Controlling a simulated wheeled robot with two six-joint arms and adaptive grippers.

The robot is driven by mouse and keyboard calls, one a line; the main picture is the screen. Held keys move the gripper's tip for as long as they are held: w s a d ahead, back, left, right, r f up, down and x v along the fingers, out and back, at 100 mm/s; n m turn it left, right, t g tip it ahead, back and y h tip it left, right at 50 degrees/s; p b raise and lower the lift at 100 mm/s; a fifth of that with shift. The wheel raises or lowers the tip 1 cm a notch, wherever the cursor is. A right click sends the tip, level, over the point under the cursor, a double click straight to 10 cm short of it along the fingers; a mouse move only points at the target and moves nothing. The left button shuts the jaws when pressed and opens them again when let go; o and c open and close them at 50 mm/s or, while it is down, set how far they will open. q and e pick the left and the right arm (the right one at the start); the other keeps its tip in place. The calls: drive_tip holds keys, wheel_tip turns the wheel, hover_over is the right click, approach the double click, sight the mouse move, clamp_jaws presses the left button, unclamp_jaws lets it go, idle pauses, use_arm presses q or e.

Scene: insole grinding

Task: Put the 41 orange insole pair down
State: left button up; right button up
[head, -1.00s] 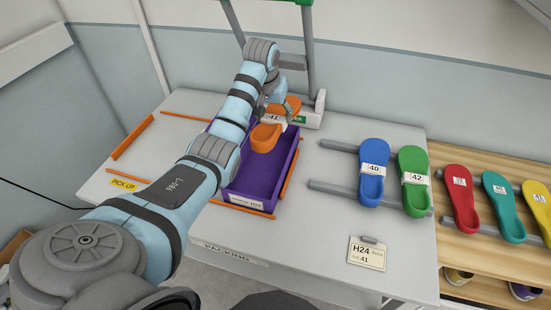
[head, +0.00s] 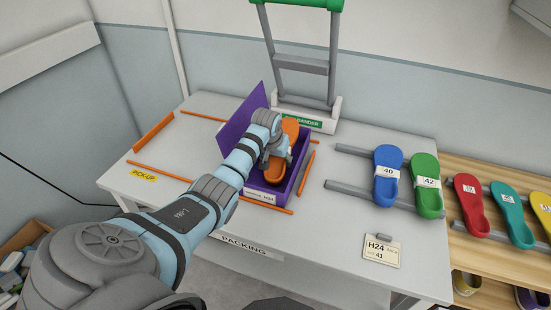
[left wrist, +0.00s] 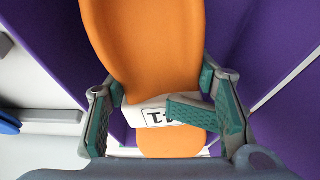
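The orange insole pair (head: 290,130) is at the open purple box (head: 278,190), its lower end inside and its upper end near the far side. One pad covers part of the white number band. Whether the pair touches the box floor is hidden. My right gripper is not in view.
The purple lid (head: 243,118) stands open at the box's left. Orange strips (head: 155,132) mark the white table (head: 200,160). A sander stand (head: 303,68) is behind. Blue (head: 387,175) and green (head: 426,185) insoles lie on rails at right, near a size card (head: 381,251).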

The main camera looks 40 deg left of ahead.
use_arm(q)
drive_tip(key=o, duration=0.5)
drive_tip(key=shift+w+d+f, duration=0.15)
drive_tip(key=shift+w+f, duration=0.1)
drive_tip(key=shift+w, duration=0.4)
drive_tip(key=shift+w+d+f, duration=0.1)
drive_tip(key=shift+w+f, duration=0.15)
drive_tip(key=shift+w, duration=0.35)
drive_tip(key=shift+s+d+r, duration=0.1)
drive_tip(key=shift+s+r, duration=0.4)
drive_tip(key=shift+s, duration=0.35)
drive_tip(key=shift+r, duration=0.1)
drive_tip(key=shift+r+p, duration=0.3)
drive_tip(key=shift+r, duration=0.05)
drive_tip(key=p+v, duration=0.1)
drive_tip(key=v, duration=0.2)
drive_tip(key=shift+w+r, duration=0.15)
drive_tip(key=shift+r, duration=0.05)
drive_tip(key=a+p+v, duration=0.1)
drive_tip(key=v, duration=0.6)
drive_tip(key=shift+d+r, duration=0.2)
drive_tip(key=shift+d, duration=0.3)
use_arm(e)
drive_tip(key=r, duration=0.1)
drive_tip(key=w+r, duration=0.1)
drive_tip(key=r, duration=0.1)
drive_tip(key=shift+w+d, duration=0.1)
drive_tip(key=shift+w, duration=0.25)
